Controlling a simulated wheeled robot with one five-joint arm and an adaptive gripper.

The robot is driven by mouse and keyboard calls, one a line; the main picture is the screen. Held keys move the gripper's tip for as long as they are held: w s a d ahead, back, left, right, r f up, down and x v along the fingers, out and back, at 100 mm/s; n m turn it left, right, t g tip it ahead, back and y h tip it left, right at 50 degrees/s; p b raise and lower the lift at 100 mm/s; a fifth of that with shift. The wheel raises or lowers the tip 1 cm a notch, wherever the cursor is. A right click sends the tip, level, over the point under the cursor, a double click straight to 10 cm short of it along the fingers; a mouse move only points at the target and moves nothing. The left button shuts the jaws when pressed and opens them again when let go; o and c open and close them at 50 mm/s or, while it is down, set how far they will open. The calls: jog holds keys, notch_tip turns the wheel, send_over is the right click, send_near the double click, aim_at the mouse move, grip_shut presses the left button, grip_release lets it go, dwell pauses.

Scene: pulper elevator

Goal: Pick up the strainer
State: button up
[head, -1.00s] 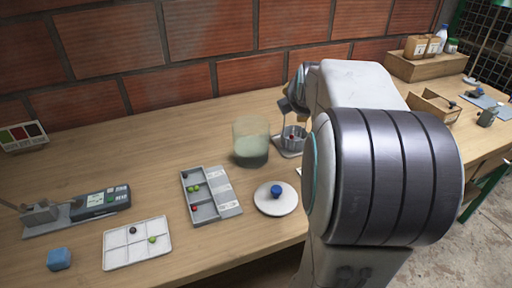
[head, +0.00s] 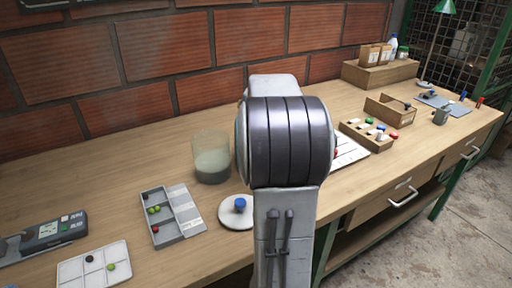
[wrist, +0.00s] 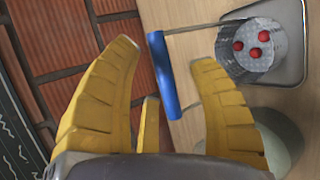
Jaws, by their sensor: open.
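The strainer shows in the wrist view as a perforated metal basket (wrist: 252,50) with red berries in it. A thin rod joins it to a blue handle (wrist: 164,76). The basket sits over a grey metal tray (wrist: 292,72). My gripper (wrist: 166,52) has its yellow fingers spread, with the blue handle showing in the gap between the fingertips. I cannot tell whether any finger touches the handle. In the head view my arm hides the strainer and the gripper.
A cloudy glass beaker (head: 211,158) stands left of my arm, near a grey compartment tray (head: 165,231) and a white disc with a blue knob (head: 239,205). A wooden box of coloured pieces (head: 368,135) lies to the right. The brick wall (head: 190,50) runs close behind.

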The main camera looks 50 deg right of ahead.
jog(key=shift+w+d+f, duration=0.25)
jog(key=shift+w+d, duration=0.05)
jog(key=shift+o, duration=0.3)
grip_shut()
